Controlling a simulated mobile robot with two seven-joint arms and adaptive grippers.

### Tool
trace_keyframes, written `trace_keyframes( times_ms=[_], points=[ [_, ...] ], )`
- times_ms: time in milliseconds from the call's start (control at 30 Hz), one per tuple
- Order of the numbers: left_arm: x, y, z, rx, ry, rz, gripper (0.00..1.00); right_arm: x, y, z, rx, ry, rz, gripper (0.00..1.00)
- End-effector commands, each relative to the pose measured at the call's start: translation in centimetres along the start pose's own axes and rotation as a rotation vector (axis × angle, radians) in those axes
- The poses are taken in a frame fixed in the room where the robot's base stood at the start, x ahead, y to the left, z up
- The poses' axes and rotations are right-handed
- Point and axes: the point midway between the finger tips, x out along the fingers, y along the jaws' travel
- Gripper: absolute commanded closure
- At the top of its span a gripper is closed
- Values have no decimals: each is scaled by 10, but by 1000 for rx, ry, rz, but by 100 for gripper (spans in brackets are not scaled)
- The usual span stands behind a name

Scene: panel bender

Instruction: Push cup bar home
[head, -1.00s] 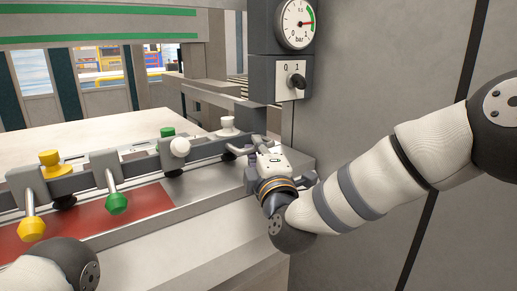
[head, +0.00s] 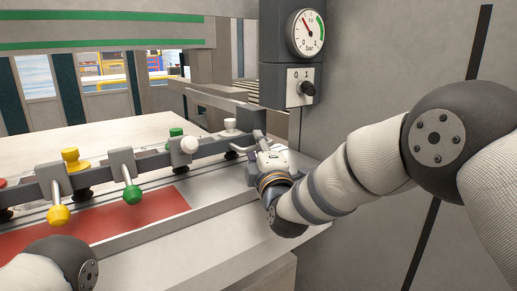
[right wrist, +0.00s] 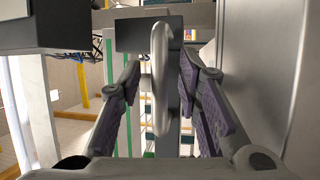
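The cup bar (head: 105,173) is a long dark grey bar that runs over the machine table. It carries several suction cups and clamps with yellow, green and white knobs. My right gripper (head: 262,147) is at the bar's right end. In the right wrist view, a pale upright handle (right wrist: 160,85) stands between its two spread fingers, with gaps visible on both sides. The gripper (right wrist: 158,90) is open around the handle. In the head view my arm and gripper body partly hide this handle. My left gripper is out of view; only part of my left arm shows at lower left.
A red pad (head: 110,222) lies on the table in front of the bar. A pressure gauge (head: 309,34) and a switch (head: 303,88) are on a grey column behind my right gripper. A large grey panel (head: 390,60) stands close on the right.

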Motion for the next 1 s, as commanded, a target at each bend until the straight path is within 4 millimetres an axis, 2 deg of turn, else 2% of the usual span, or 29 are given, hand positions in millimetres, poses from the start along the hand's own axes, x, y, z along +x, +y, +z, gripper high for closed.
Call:
trace_keyframes(
  times_ms=[67, 167, 400, 533, 700, 1000],
  points=[
    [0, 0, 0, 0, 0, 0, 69, -4, 0, 0, 0, 1, 0, 69],
    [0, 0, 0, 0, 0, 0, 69, -20, 0, -1, -1, 1, -2, 69],
    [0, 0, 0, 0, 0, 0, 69, -85, -1, 0, -2, 1, -5, 69],
    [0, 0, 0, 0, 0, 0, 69, -109, -1, 0, -1, 1, -3, 69],
    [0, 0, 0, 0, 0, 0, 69, -120, 0, 1, -1, -1, 0, 69],
    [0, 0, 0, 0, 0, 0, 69, -120, 0, 0, 0, 0, -1, 69]
  ],
)
